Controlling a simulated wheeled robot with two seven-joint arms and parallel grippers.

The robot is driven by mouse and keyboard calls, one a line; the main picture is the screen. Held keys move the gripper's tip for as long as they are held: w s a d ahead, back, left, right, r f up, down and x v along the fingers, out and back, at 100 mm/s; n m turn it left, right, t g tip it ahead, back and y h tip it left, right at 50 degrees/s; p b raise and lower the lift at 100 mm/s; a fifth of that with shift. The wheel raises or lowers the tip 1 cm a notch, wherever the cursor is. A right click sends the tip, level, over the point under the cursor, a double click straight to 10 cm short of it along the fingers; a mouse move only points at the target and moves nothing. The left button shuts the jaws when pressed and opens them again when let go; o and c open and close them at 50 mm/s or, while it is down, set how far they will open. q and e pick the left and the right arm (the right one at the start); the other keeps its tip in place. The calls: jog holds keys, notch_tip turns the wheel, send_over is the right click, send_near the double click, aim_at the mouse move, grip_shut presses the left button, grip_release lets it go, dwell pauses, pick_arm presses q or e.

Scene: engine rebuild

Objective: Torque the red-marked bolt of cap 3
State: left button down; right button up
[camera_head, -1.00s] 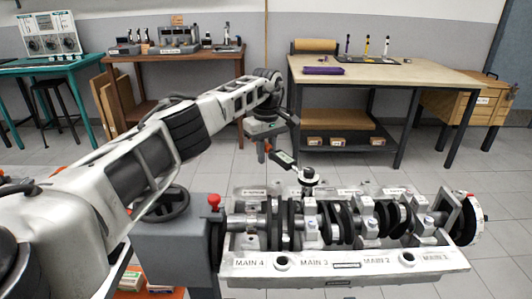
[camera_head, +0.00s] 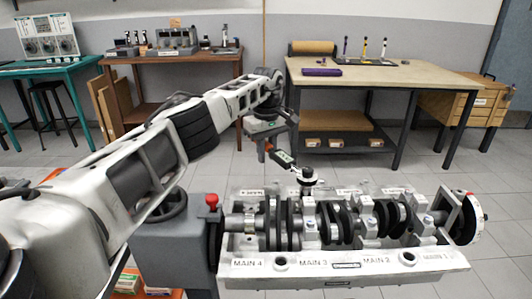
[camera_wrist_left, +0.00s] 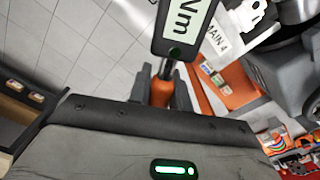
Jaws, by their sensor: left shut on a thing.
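My left gripper (camera_head: 264,143) is shut on the torque wrench (camera_head: 284,159), beyond the engine block (camera_head: 250,267). The wrench slants down to the right, and its dark round head (camera_head: 307,175) is above the far side of the block, behind the MAIN 3 label. In the left wrist view the gripper (camera_wrist_left: 160,85) grips the orange handle (camera_wrist_left: 160,95); the "Nm" display (camera_wrist_left: 184,20) is partly cut off. Cap 3 (camera_head: 311,229) appears as a silver block over the crankshaft (camera_head: 339,222). I cannot make out the red-marked bolt, or whether the wrench head sits on one.
A red-knobbed lever (camera_head: 211,201) and a grey stand (camera_head: 178,245) are left of the block. A light workbench (camera_head: 410,75) and a brown table (camera_head: 160,55) stand behind, with clear floor between. My left arm crosses the left half.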

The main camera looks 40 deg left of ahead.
pick_arm(q)
jog(key=shift+w+d+r, duration=0.1)
jog(key=shift+w, duration=0.15)
pick_arm(e)
jog(key=shift+f, duration=0.25)
